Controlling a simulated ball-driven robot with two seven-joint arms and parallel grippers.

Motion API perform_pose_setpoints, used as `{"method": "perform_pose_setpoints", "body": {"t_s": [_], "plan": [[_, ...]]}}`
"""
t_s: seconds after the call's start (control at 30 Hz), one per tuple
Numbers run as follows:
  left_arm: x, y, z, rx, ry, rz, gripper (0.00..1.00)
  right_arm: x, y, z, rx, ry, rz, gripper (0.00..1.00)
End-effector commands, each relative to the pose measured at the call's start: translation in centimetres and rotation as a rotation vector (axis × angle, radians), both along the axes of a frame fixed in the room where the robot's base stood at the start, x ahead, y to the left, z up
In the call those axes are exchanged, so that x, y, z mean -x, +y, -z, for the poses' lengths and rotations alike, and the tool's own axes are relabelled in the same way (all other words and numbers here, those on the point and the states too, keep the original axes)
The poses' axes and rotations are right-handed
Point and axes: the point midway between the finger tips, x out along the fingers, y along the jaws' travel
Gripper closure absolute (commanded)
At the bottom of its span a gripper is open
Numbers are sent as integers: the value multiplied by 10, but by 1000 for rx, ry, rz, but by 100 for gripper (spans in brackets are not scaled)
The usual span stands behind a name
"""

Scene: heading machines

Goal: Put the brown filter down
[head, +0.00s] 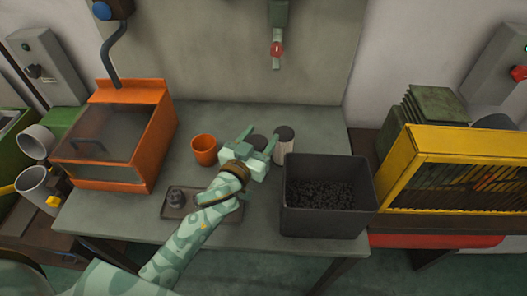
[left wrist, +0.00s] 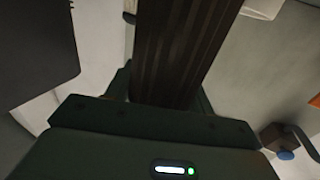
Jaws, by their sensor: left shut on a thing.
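The brown filter (left wrist: 180,50) is a ribbed cylinder and fills the top middle of the left wrist view. My left gripper (head: 259,140) is shut on it; the jaws show around the filter's lower part in the left wrist view (left wrist: 168,95). In the head view only the filter's dark cap (head: 258,143) shows between my fingers, over the back middle of the grey-green table (head: 230,115). I cannot tell whether its base touches the table. My right gripper is not in view.
A pale filter with a dark cap (head: 284,146) stands just right of my gripper. An orange cup (head: 204,150) is to the left, and a black bin of dark pieces (head: 324,222) is at front right. A dark tray (head: 177,213) lies in front, an orange machine (head: 150,135) at left.

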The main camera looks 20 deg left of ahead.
Motion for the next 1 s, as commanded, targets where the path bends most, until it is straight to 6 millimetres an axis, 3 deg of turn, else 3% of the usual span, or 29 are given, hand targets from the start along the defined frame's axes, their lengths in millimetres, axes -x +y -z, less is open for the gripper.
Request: {"method": "perform_pose_setpoints", "body": {"t_s": [0.17,0.33,0.77,0.8,0.87,1.0], "plan": [[-9,-6,14,1,-1,-1,94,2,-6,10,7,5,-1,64],[-11,-8,44,1,2,0,94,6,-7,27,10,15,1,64],[-10,-7,48,1,-1,-1,94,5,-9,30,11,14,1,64],[-10,-7,48,0,0,-1,38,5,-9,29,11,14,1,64],[-10,-7,47,0,-1,-1,25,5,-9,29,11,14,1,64],[-10,-7,47,0,-1,-1,25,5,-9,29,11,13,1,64]]}}
